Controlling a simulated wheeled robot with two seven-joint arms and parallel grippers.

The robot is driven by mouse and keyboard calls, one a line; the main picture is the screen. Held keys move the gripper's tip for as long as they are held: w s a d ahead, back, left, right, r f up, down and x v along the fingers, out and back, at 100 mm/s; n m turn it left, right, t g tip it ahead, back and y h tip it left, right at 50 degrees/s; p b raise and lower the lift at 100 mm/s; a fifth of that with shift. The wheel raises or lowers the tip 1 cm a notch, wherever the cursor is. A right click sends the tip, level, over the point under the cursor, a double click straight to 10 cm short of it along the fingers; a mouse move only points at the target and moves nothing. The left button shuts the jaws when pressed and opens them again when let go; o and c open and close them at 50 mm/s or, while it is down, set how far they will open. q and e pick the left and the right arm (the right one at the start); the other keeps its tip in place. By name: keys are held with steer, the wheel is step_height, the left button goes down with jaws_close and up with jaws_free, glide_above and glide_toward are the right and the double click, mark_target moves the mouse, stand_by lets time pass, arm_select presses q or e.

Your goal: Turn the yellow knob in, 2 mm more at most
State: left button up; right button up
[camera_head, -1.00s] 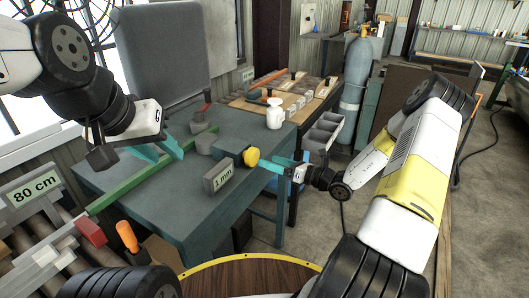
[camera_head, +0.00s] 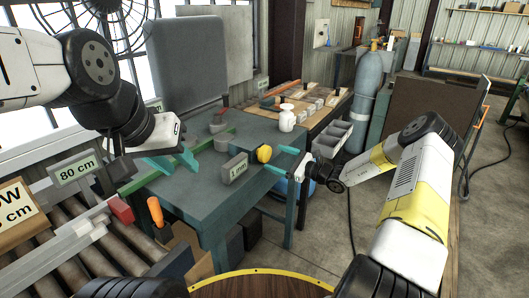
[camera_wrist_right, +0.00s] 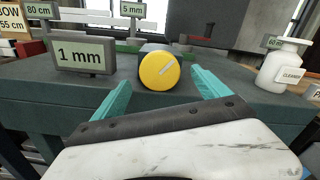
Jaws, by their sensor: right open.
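The yellow knob (camera_head: 264,154) sits on the front of a dark block at the edge of the teal bench (camera_head: 205,197). In the right wrist view the knob (camera_wrist_right: 160,70) faces me, its pale pointer line slanting to the upper right. My right gripper (camera_head: 275,158) is open in front of the knob, one teal finger toward each side, with gaps between fingers and knob. A grey display reading "1 mm" (camera_head: 234,168) stands left of the knob and also shows in the right wrist view (camera_wrist_right: 82,54). My left gripper (camera_head: 180,163) looks open and empty above the bench's left part.
A white cleaner bottle (camera_head: 287,118) stands on the bench behind the knob; it is at the right in the wrist view (camera_wrist_right: 285,62). A "5 mm" sign (camera_wrist_right: 132,9) stands further back. A roller conveyor (camera_head: 70,235) lies at left. Grey bins (camera_head: 333,137) are at the bench's right.

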mark_target(268, 154)
steer(key=shift+x, duration=2.65)
steer(key=c, duration=1.4)
